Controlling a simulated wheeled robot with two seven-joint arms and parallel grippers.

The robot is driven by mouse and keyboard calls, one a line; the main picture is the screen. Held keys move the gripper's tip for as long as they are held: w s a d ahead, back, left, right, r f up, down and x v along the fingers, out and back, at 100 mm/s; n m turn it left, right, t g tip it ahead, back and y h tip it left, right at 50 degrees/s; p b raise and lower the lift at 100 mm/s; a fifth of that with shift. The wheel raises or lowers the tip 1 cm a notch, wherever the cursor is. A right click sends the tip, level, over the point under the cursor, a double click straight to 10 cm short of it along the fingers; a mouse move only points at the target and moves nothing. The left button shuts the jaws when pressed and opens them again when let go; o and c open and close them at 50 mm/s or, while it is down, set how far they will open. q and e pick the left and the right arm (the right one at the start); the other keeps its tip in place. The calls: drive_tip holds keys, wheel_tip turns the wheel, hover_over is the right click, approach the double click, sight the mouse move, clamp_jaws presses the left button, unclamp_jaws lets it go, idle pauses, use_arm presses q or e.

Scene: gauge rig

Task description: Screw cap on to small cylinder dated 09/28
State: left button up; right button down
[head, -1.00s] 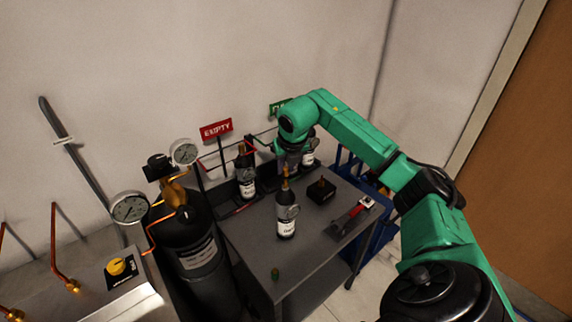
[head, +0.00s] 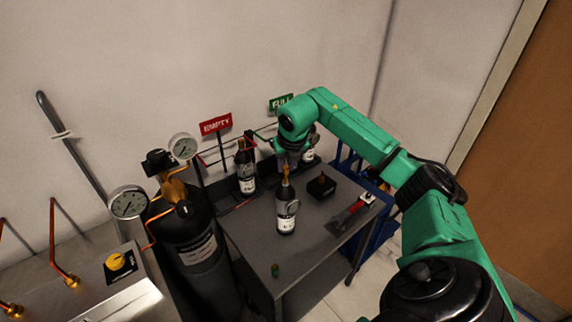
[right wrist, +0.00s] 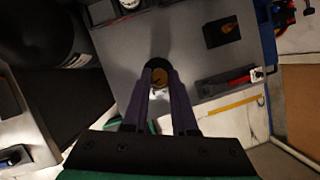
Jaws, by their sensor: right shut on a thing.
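A small dark cylinder (head: 286,218) with a white label and a brass top stands upright on the grey table; its date is too small to read. My right gripper (head: 289,157) points down over it. In the right wrist view, my right gripper (right wrist: 160,72) is shut on the brass top of the cylinder (right wrist: 158,62), with a finger on each side. A small greenish piece (head: 275,270), perhaps the cap, lies near the table's front edge, apart from the cylinder. My left gripper is out of view.
Other small cylinders stand at the back by the red EMPTY sign (head: 216,124) and green FULL sign (head: 281,102). A black block (head: 321,187) and a red-handled tool (head: 350,214) lie to the right. A large black tank (head: 190,240) stands left of the table (head: 255,247).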

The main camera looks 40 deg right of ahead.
drive_tip(key=shift+f, duration=0.1)
drive_tip(key=shift+f+b, duration=0.9)
drive_tip(key=shift+f, duration=0.15)
drive_tip(key=shift+f, duration=0.2)
idle(0.7)
drive_tip(key=shift+a+r+m+h+p, duration=0.15)
drive_tip(key=shift+m+h+p, duration=0.3)
drive_tip(key=shift+m, duration=0.55)
drive_tip(key=shift+m+g+h+p, duration=0.25)
drive_tip(key=shift+m+g+p, duration=0.25)
drive_tip(key=shift+m, duration=0.5)
drive_tip(key=shift+f+m, duration=0.2)
drive_tip(key=shift+m, duration=0.4)
drive_tip(key=shift+s, duration=0.1)
